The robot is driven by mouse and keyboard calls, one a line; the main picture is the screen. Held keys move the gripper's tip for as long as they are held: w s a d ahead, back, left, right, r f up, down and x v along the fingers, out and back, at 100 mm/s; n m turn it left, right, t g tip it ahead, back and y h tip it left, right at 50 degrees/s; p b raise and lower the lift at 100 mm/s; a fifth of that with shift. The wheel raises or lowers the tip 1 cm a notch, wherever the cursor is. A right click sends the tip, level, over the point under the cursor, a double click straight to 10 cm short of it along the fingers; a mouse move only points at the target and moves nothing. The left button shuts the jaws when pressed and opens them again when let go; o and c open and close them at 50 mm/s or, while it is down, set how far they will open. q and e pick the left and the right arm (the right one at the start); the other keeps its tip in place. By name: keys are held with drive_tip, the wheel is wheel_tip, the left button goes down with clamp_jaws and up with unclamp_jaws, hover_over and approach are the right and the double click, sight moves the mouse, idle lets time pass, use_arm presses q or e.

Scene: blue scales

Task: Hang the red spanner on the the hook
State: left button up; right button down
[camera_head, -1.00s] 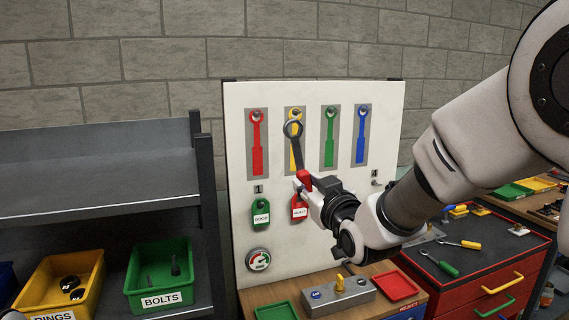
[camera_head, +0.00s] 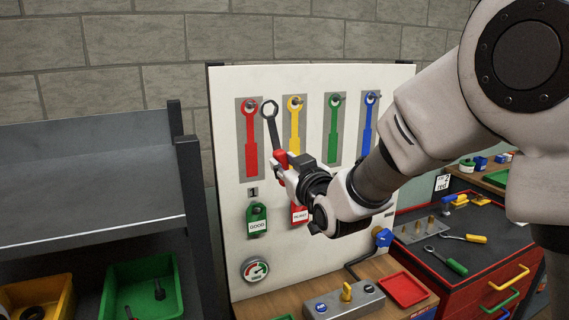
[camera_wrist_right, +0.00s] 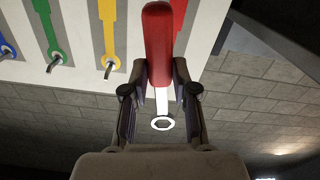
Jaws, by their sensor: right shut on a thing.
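The red spanner (camera_head: 270,122) has a dark shank, a ring at its upper end and a red handle. My right gripper (camera_head: 284,165) is shut on the red handle, and the spanner stands nearly upright with a slight lean to the left. Its ring is just right of the hook (camera_head: 253,103) on the red silhouette (camera_head: 250,140), apart from it in the picture; the depth gap is unclear. In the wrist view the red handle (camera_wrist_right: 158,45) is between my fingers (camera_wrist_right: 160,80), and the ring (camera_wrist_right: 162,123) shows below. My left gripper is out of view.
The white board (camera_head: 232,215) also has yellow (camera_head: 295,130), green (camera_head: 334,130) and blue silhouettes (camera_head: 368,125) with hooks. Tags (camera_head: 257,220) and a gauge (camera_head: 255,269) are lower down. A dark shelf (camera_head: 90,190) stands left; a red drawer cabinet (camera_head: 480,270) stands right.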

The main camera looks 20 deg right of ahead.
drive_tip(key=shift+w+r, duration=0.15)
drive_tip(key=shift+r, duration=0.05)
drive_tip(key=w, duration=0.2)
drive_tip(key=w+p, duration=0.1)
drive_tip(key=w, duration=0.1)
drive_tip(key=shift+f, duration=0.35)
drive_tip(key=shift+w+a+r+p, duration=0.1)
drive_tip(key=shift+w+r+p, duration=0.05)
drive_tip(key=shift+w+p, duration=0.45)
drive_tip(key=w, duration=0.2)
drive_tip(key=w+f, duration=0.1)
drive_tip(key=w, duration=0.2)
drive_tip(key=shift+w+a+f+p, duration=0.1)
drive_tip(key=shift+f+p, duration=0.1)
drive_tip(key=shift+p, duration=0.1)
drive_tip(key=shift+r, duration=0.1)
